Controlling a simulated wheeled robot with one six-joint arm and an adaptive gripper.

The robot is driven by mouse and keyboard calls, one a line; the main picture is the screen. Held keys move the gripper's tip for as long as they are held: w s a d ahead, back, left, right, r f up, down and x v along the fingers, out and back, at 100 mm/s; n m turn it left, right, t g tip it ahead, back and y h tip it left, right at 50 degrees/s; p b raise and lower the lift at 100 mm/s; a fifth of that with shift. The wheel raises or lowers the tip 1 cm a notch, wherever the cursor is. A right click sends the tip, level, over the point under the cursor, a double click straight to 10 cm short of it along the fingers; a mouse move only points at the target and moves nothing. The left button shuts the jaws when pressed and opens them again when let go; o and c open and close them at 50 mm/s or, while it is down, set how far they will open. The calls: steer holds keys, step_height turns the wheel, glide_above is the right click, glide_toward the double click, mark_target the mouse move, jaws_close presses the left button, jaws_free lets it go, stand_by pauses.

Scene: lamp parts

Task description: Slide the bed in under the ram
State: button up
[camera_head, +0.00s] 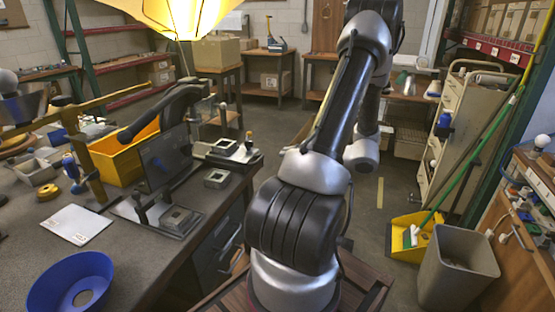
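On the bench at left stands a press-like fixture with a dark upright plate (165,158). A square metal block with a recessed top (179,219) sits low at the front of its base. I cannot tell for sure whether this block is the bed, and the ram is not clearly visible. A similar loose square block (216,178) lies on the bench to the right. A second fixture (228,150) with an amber-topped knob stands behind it. My arm rises through the middle of the view, away from both fixtures; my gripper does not show.
The bench (135,262) also holds a blue bowl-shaped part (72,284), a white card (76,225), a yellow bin (125,158) and a yellow ring (47,192). A grey waste bin (456,268) and a yellow dustpan (411,237) stand on the floor at right.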

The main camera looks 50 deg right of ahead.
steer(key=shift+s+d+r, duration=0.1)
steer(key=shift+s+d, duration=0.05)
steer(key=shift+s, duration=0.2)
steer(key=c, duration=0.3)
steer(key=s, duration=0.1)
steer(key=s+d+f+m, duration=0.1)
steer(key=s+f+m, duration=0.1)
steer(key=shift+s+d+f+h, duration=0.1)
steer(key=shift+d+f+h, duration=0.05)
steer(key=shift+d+h, duration=0.25)
jaws_close()
steer(key=w+a+f+m+t, duration=0.1)
steer(key=w+a+m, duration=0.3)
steer(key=w+m, duration=0.6)
steer(key=f+m, duration=0.1)
steer(key=m, duration=0.5)
steer(key=shift+w+a+y, duration=0.2)
steer(key=shift+a+y, duration=0.2)
